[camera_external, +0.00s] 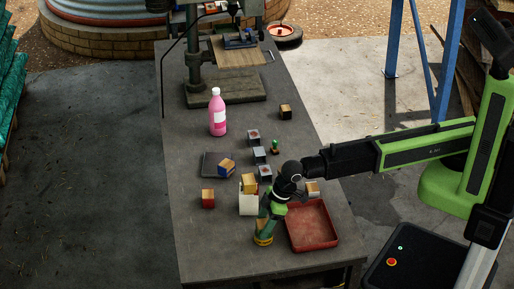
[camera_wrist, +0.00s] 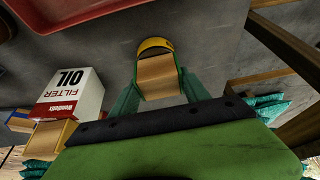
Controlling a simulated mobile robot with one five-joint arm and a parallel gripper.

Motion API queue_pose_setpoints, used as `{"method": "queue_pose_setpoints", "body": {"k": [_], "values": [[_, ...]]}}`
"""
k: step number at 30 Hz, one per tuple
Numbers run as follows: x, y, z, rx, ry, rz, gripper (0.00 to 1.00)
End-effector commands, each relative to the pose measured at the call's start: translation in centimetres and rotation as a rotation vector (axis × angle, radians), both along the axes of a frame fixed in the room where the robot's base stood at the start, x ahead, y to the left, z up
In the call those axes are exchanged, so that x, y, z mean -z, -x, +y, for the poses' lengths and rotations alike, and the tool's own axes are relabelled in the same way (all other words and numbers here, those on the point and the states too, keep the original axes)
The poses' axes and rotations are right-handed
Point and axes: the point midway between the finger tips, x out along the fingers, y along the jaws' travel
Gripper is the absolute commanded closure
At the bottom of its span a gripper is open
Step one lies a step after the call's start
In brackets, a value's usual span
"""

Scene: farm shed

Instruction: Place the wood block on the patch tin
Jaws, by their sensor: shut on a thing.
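My gripper (camera_external: 264,226) points down near the front of the bench. In the wrist view, its two teal fingers (camera_wrist: 156,90) are shut on the wood block (camera_wrist: 157,78), with a plain brown face showing between them. The yellow patch tin (camera_external: 263,240) is directly below the gripper in the outside view. In the wrist view the tin's rounded yellow edge (camera_wrist: 154,44) shows just beyond the block. The block lines up with the tin, but I cannot tell whether they touch. In the outside view the fingers mostly hide the block.
A red tray (camera_external: 330,241) is right of the tin. Several small blocks, a pink bottle (camera_external: 218,116) and a drill press (camera_external: 193,70) are farther back. The front left bench is clear.

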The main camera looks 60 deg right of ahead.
Motion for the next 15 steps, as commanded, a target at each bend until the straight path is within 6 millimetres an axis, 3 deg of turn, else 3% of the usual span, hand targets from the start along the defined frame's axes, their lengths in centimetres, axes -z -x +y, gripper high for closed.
{"method": "queue_pose_setpoints", "body": {"k": [7, 8, 12, 15], "values": [[0.27, -0.01, -0.02, 0.0, 0.0, 0.0, 0.86], [0.24, -0.01, -0.02, 0.0, 0.0, 0.0, 0.45], [0.12, -0.01, -0.02, 0.0, 0.0, 0.0, 0.26], [0.11, -0.01, -0.02, 0.0, 0.0, 0.0, 0.24]]}}
